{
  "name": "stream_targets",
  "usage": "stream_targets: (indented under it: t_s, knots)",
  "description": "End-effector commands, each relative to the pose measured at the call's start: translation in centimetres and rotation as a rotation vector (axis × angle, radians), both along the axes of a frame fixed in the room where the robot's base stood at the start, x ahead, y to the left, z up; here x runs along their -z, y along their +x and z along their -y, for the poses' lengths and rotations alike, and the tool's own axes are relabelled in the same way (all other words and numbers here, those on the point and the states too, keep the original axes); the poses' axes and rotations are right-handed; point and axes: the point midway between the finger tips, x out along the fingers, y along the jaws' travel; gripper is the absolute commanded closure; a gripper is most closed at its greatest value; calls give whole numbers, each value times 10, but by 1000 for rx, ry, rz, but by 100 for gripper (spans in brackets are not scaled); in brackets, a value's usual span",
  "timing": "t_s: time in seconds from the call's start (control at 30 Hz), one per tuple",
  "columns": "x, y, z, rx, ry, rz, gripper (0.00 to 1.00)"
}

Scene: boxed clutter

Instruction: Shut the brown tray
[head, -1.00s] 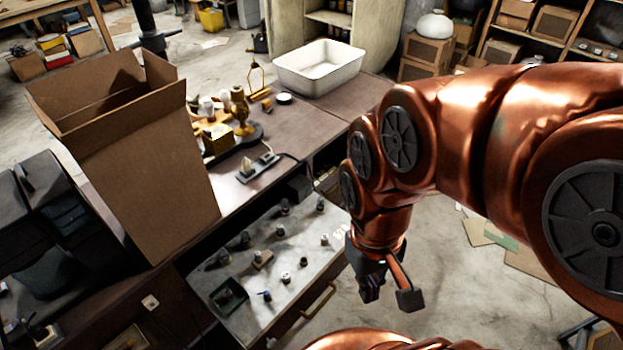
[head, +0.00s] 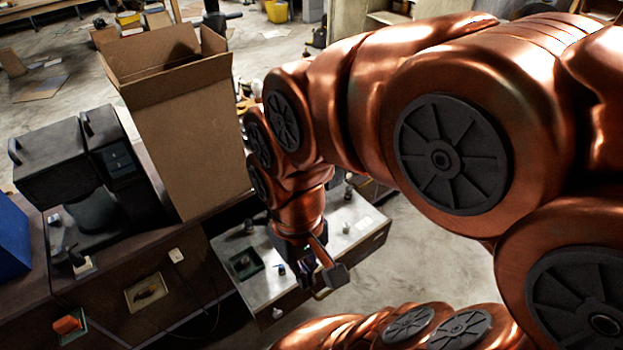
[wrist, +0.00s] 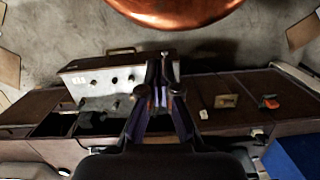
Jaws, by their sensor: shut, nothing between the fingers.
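The brown tray is a drawer (head: 362,248) pulled out from the brown bench, with a pale grey inside holding several small knob-like items. In the head view my arm covers its middle and its handle. In the wrist view its front panel (wrist: 92,66) and brass handle (wrist: 121,50) face the open floor. My gripper (head: 320,279) is shut and empty. In the head view it shows in front of the drawer's near part. In the wrist view my fingers (wrist: 164,78) overlap the drawer's right end; I cannot tell whether they touch it.
A tall open cardboard box (head: 190,150) and a black machine (head: 95,165) stand on the bench. A blue bin (head: 12,240) is at the far left. Concrete floor lies open beyond the drawer.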

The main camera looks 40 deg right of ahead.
Motion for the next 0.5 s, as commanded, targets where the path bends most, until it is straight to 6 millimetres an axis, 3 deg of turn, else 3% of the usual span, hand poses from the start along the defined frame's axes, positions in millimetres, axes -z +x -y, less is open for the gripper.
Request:
stream_targets:
  t_s: [0.27,0.37,0.5]
  knots:
    - [60,96,-1,495,126,72,100]
    - [79,139,9,723,187,96,100]
    - [108,196,38,1055,282,112,100]
